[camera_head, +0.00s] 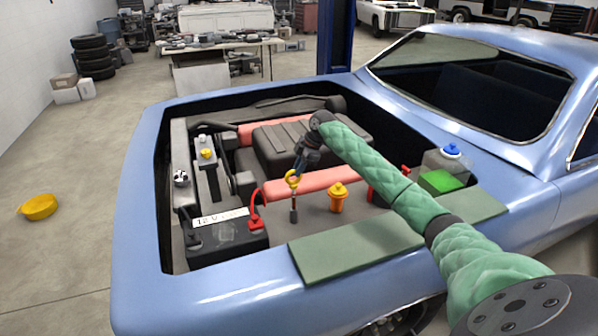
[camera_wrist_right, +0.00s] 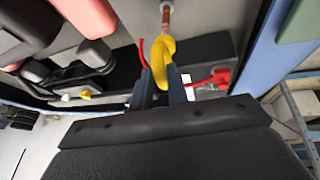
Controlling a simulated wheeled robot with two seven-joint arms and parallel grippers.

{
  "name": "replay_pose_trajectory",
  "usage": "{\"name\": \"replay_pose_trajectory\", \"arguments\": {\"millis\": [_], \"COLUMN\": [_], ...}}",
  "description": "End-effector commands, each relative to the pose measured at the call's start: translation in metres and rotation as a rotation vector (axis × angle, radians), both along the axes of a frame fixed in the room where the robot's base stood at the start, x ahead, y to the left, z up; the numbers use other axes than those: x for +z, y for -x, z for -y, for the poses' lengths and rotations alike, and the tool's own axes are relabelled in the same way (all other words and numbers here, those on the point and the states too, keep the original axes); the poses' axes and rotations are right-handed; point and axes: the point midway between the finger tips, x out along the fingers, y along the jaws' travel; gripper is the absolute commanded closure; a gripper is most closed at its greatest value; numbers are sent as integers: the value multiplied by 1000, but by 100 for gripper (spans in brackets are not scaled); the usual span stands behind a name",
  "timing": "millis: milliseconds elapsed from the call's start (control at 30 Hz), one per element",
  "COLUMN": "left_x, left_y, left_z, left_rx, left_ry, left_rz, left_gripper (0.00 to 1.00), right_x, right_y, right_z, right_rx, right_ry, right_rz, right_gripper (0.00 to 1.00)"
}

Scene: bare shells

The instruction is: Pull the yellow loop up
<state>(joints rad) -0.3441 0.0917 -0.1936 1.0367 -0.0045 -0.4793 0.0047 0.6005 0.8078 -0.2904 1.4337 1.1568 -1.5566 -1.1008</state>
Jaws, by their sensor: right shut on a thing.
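The yellow loop (camera_head: 292,179) stands in the engine bay, right of the black 12 V battery (camera_head: 226,238). A short thin rod (camera_head: 293,202) runs down from it to a dark lower end. My right gripper (camera_head: 299,166) reaches in from above and is shut on the yellow loop. In the right wrist view the loop (camera_wrist_right: 162,55) sits between my two fingers (camera_wrist_right: 161,84), with a reddish-brown metal piece (camera_wrist_right: 167,17) beyond it. How far the rod sits in its tube I cannot tell. My left gripper is not in view.
An orange-yellow cap (camera_head: 338,197) stands right of the loop, and a red cable clamp (camera_head: 256,210) is close on its left. A pink-red hose (camera_head: 315,181) runs behind. A green pad (camera_head: 355,246) covers the car's near edge. Space above the bay is open.

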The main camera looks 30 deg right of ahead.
Motion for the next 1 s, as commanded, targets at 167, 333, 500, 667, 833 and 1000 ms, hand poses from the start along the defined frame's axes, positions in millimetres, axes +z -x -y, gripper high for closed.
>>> {"name": "replay_pose_trajectory", "arguments": {"millis": [167, 333, 500, 667, 833, 1000], "left_x": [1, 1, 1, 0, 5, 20], "left_y": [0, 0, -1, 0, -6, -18], "left_z": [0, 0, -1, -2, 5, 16], "left_rx": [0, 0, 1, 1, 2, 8], "left_ry": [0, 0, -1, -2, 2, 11], "left_rz": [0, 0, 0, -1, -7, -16], "left_gripper": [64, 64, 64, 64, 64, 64], "right_x": [7, 7, 5, 5, 14, 35], "right_y": [-2, -2, -2, -1, 2, 8], "right_z": [2, 2, 1, 2, 6, 13], "right_rx": [-3, -4, -3, -2, -3, -1], "right_ry": [-2, -1, -1, -1, 0, 1], "right_rz": [11, 11, 8, 7, 8, 9], "right_gripper": [100, 64, 63, 63, 63, 63]}}
